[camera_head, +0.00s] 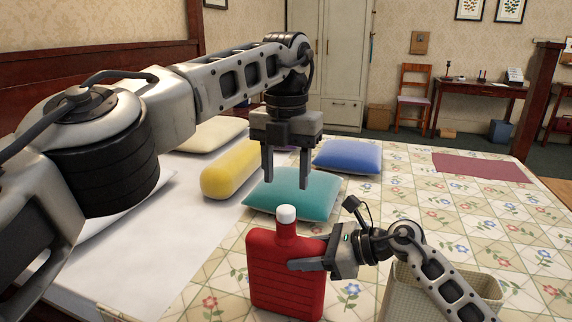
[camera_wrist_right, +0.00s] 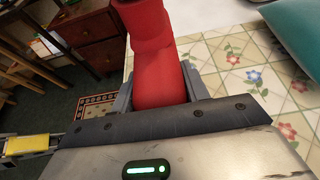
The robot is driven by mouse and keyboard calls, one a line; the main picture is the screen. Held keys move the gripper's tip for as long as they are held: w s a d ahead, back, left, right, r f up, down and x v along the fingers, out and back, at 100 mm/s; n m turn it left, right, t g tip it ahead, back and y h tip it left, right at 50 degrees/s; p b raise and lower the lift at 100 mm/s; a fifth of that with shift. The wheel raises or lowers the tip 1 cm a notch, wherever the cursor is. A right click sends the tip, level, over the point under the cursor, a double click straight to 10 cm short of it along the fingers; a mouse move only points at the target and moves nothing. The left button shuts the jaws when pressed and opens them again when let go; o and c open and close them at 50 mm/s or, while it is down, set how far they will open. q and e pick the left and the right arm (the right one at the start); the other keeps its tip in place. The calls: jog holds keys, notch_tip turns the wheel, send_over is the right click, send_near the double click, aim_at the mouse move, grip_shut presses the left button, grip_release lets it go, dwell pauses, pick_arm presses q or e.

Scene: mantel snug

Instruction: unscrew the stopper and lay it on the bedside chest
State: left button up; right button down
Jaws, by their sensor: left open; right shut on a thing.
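A red ribbed hot-water bottle (camera_head: 285,275) stands upright over the flowered bedspread, with a white stopper (camera_head: 286,214) on its neck. My right gripper (camera_head: 303,265) is shut on the bottle's body from the right. The right wrist view shows the red bottle (camera_wrist_right: 158,75) between its fingers, with the stopper out of frame. My left gripper (camera_head: 286,182) is open and empty, pointing down above the stopper, with a gap between them. A dark reddish chest with drawers (camera_wrist_right: 90,38), perhaps the bedside chest, shows in the right wrist view.
A teal pillow (camera_head: 295,193), a yellow bolster (camera_head: 231,170) and a blue pillow (camera_head: 348,157) lie on the bed behind the bottle. A pale woven basket (camera_head: 480,284) is at the lower right, partly behind my right arm. The bedspread (camera_head: 455,205) at right is mostly clear.

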aim_at(286, 209)
pick_arm(q)
jog(key=m, duration=0.7)
jog(key=shift+r, duration=0.3)
jog(key=m, duration=0.5)
jog(key=shift+r, duration=0.2)
jog(key=shift+f+m, duration=0.15)
jog(key=shift+m, duration=0.15)
notch_tip(286, 209, down, 8)
jog(key=shift+r, duration=0.15)
jog(key=c, duration=1)
